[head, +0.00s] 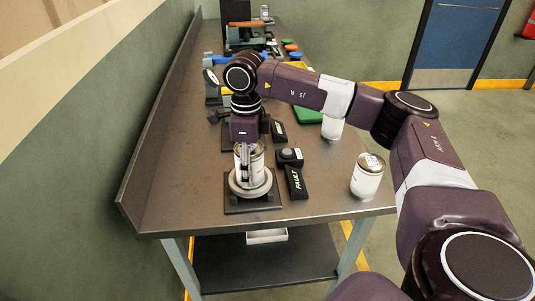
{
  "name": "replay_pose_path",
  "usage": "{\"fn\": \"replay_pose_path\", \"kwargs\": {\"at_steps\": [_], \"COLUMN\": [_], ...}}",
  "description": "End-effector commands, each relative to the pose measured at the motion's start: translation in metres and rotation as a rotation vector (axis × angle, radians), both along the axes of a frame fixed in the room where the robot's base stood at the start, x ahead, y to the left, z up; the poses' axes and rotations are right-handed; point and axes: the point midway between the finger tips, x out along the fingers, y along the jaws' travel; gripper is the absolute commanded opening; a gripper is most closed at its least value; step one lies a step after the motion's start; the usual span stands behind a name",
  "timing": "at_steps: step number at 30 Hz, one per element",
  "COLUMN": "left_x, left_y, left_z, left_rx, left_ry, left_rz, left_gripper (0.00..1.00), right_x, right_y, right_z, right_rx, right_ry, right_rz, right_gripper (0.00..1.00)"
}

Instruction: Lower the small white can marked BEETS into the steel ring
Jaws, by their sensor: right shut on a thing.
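My right gripper (246,150) points down near the front of the bench and is shut on a small white can (259,163). The fingers cover part of the can, and no BEETS marking can be read. The steel ring (236,188) sits on a dark square base directly below the gripper. The can looks upright, with its lower end at the ring's opening. I cannot tell how deep it sits or whether it touches the ring. My left gripper is not in view.
A larger white can (367,182) stands at the bench's right front edge, and another white can (332,129) stands behind my right arm. A black FAULT tag (296,182) and a black block (289,157) lie just right of the ring. The bench's front left is clear.

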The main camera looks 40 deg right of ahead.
Motion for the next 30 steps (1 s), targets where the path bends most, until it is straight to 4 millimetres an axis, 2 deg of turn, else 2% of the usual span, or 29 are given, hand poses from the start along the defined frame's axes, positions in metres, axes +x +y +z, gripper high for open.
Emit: {"fn": "replay_pose_path", "kwargs": {"at_steps": [14,15,20,26,30], "left_x": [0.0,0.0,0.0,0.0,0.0], "left_y": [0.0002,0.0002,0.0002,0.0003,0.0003], "left_z": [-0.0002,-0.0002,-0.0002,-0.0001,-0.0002], "left_rx": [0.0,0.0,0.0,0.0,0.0], "left_ry": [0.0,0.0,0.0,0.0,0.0], "left_rz": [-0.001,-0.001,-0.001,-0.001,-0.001], "left_gripper": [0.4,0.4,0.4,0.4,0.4], "right_x": [-0.0015,-0.0015,-0.001,-0.0006,-0.0008], "right_y": [0.0008,0.0008,0.0007,0.0004,0.0002], "right_z": [-0.002,-0.0021,-0.0016,-0.0009,-0.0014], "right_rx": [0.0,0.0,0.0,0.0,-0.001], "right_ry": [0.006,0.006,0.004,0.003,0.004], "right_rz": [0.002,0.002,0.002,0.001,0.001], "right_gripper": [0.14,0.54,0.72,0.72,0.87]}}
